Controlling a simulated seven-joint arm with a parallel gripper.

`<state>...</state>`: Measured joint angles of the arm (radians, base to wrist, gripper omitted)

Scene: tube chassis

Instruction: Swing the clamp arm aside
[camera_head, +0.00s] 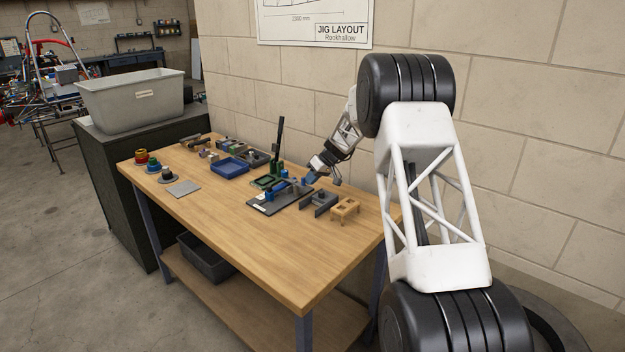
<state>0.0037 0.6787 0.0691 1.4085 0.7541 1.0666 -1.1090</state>
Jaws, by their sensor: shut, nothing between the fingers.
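A dark flat jig plate (262,208) lies on the wooden table, with small blue and green blocks on it. A blue bar-like part (282,187) sits on the plate and looks like the clamp arm, but it is too small to be sure. My gripper (311,179) is shut and empty, low over the right side of the plate by the blue parts. I cannot tell whether it touches them. Its fingertips are small in this view, and my wrist is above and right of them.
A blue tray (232,167) and a grey tray (256,158) stand behind the plate. A tall dark upright (280,137) rises near it. A wooden stand (345,208) and grey bracket (318,203) are to the right. The table's front (215,228) is clear.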

